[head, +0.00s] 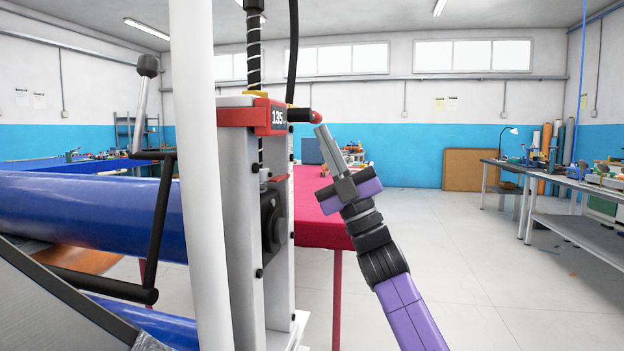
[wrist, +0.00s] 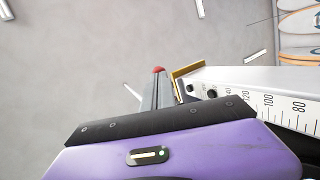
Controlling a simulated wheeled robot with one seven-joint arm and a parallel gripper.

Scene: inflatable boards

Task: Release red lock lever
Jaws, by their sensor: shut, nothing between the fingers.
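The lock lever (head: 300,115) is a short black bar with a red knob (head: 316,117) at its end. It sticks out to the right from the red bracket (head: 262,114) marked 135, on top of the grey upright. My gripper (head: 321,130) is shut and empty, pointing up and left, with its fingertips just below the knob. In the wrist view the red knob (wrist: 158,70) shows just beyond the tips of my grey fingers (wrist: 157,82). I cannot tell whether the fingertips touch it.
A white post (head: 203,180) stands in front, left of the grey upright (head: 243,220). A blue roller (head: 90,210) and black crank (head: 160,220) are at left. A red table (head: 320,205) stands behind. The wrist view shows a number scale (wrist: 270,102).

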